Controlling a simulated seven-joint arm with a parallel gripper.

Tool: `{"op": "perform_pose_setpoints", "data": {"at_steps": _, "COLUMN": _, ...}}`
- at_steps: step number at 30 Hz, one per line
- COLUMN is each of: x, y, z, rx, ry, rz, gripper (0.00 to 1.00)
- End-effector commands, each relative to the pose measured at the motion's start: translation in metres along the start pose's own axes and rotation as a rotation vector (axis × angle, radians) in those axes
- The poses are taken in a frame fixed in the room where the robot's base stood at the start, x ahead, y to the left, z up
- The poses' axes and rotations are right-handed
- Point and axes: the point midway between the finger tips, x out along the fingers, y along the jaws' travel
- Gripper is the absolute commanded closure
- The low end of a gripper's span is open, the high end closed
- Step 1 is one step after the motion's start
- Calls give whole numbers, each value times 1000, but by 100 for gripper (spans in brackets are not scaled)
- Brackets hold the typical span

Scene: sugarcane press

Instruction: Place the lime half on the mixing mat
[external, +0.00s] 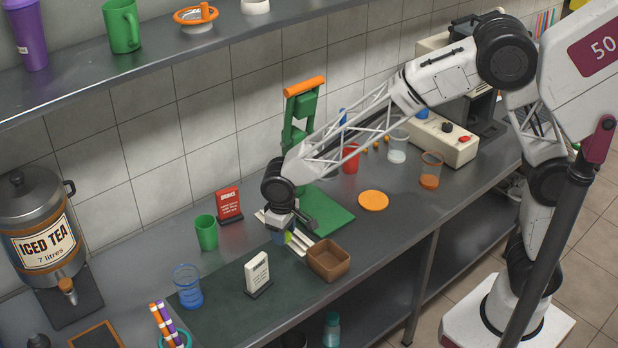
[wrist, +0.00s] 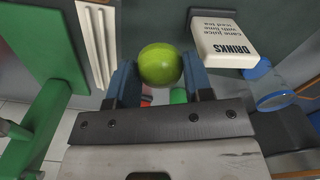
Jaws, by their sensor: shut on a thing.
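The lime half (wrist: 160,64) is held between the two blue fingers of my gripper (wrist: 160,85) in the wrist view; its rounded green skin faces the camera. The mixing mat seems to be the dark green mat (external: 235,318) on the counter, to the left of and in front of my gripper. The lime's cut face is hidden.
A brown box (external: 328,260) is right of my gripper. The green press (external: 301,120), a red sign (external: 229,204) and a green cup (external: 206,232) stand behind. The mat's front part is clear.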

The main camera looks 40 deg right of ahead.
Motion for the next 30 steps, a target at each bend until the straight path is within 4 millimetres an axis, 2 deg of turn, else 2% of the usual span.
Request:
{"op": "perform_pose_setpoints", "data": {"at_steps": 3, "x": 14, "y": -26, "z": 7, "rx": -3, "ry": -1, "rz": 0, "gripper": 76}}
{"op": "perform_pose_setpoints", "data": {"at_steps": 18, "x": 68, "y": -126, "z": 46, "rx": 3, "ry": -1, "rz": 0, "gripper": 76}}
{"op": "perform_pose_setpoints", "data": {"at_steps": 24, "x": 85, "y": -153, "z": 61, "rx": 5, "ry": -1, "rz": 0, "gripper": 76}}
{"op": "perform_pose_setpoints", "data": {"at_steps": 30, "x": 91, "y": -163, "z": 66, "rx": 8, "ry": 0, "rz": 0, "gripper": 76}}
